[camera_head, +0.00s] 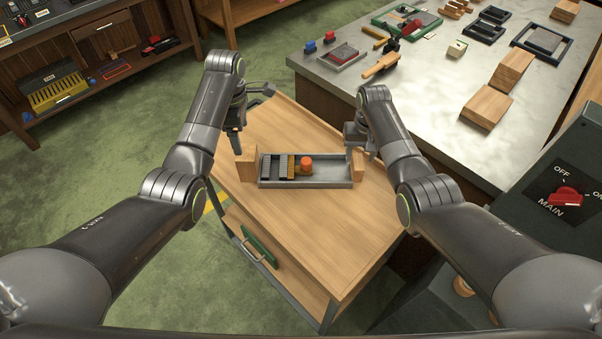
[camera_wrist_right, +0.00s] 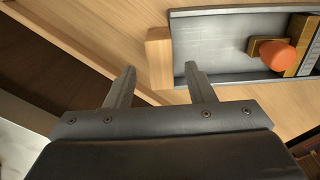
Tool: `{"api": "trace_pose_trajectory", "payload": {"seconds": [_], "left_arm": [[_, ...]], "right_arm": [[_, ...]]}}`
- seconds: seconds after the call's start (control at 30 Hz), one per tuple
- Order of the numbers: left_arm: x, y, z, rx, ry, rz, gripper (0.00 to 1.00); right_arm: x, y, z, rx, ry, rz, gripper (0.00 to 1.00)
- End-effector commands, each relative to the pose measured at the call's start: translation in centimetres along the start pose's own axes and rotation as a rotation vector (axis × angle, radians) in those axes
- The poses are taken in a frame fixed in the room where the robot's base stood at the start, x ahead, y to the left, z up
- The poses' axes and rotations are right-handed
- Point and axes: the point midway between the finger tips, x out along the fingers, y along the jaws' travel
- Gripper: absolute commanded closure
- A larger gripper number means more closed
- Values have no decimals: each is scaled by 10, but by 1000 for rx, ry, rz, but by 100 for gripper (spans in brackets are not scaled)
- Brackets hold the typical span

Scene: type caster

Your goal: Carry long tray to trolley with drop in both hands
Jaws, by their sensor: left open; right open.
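The long grey tray (camera_head: 330,184) lies flat on the wooden top of the trolley (camera_head: 320,232). It has a wooden end block at each end, and dark slotted pieces, a wooden piece and an orange knob (camera_head: 306,161) inside. My left gripper (camera_head: 236,146) is open, above and behind the left end block (camera_head: 245,167). My right gripper (camera_head: 360,143) is open near the right end block (camera_head: 358,162). In the right wrist view the open fingers (camera_wrist_right: 158,84) point toward that end block (camera_wrist_right: 159,57), which lies ahead of them, with the tray (camera_wrist_right: 215,49) beyond.
A metal-topped bench (camera_head: 430,105) with wooden blocks (camera_head: 487,107), frames and small tools stands behind and right of the trolley. A control box with a red switch (camera_head: 566,197) is at the right. The trolley top in front of the tray is bare. Green floor is open at left.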

Motion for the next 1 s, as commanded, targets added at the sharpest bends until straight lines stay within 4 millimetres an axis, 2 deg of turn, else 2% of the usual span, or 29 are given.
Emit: {"api": "trace_pose_trajectory", "payload": {"seconds": [0.2, 0.4, 1.0], "left_arm": [[0, 0, 0, 0, 0, 0, 18], [0, 0, 0, 0, 0, 0, 18], [0, 0, 0, 0, 0, 0, 18]], "right_arm": [[-37, 0, 0, 0, 2, -1, 51], [-61, 0, 0, 1, 0, -1, 51], [-67, 0, 0, 0, -1, -1, 51]]}}
